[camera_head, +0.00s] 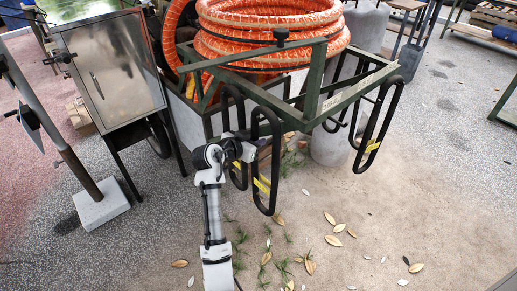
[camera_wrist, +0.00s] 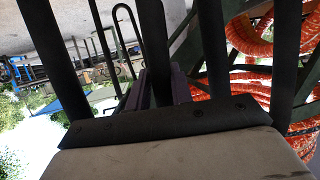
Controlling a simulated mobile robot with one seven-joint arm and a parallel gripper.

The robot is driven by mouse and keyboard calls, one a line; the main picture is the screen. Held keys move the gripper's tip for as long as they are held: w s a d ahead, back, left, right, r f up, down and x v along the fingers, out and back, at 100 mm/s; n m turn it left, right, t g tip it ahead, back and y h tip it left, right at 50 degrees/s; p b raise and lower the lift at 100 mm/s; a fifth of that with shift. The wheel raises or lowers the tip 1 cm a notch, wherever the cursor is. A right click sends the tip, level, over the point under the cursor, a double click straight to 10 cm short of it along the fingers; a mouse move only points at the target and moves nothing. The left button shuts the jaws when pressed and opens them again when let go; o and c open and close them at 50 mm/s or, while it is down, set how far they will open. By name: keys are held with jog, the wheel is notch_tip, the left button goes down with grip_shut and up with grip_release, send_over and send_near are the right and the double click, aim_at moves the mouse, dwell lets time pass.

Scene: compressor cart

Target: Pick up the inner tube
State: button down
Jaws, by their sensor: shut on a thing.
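Several long black inner tubes hang as narrow loops from the green metal frame of the cart. My gripper (camera_head: 254,146) is at the upper part of the front one, the inner tube (camera_head: 276,158) with a yellow label near its lower end. In the wrist view, my fingers (camera_wrist: 160,90) are closed around a dark strand of the inner tube (camera_wrist: 155,42). The tube hangs upright, and its top is near the frame's rail. Another inner tube (camera_head: 229,110) hangs close behind to the left. A further one (camera_head: 383,110) hangs at the frame's right corner. The exact finger contact is small and partly hidden in the head view.
A coil of orange hose (camera_head: 270,22) sits on the cart above the green frame (camera_head: 313,80). A steel cabinet (camera_head: 110,75) stands to the left, with a post in a concrete block (camera_head: 101,204). The ground in front is open, with scattered leaves.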

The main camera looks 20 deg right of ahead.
jog(key=r+b+v, duration=0.1)
jog(key=b+v, duration=0.2)
jog(key=v, duration=1.2)
jog(key=shift+r, duration=0.4)
jog(key=shift+w, duration=0.1)
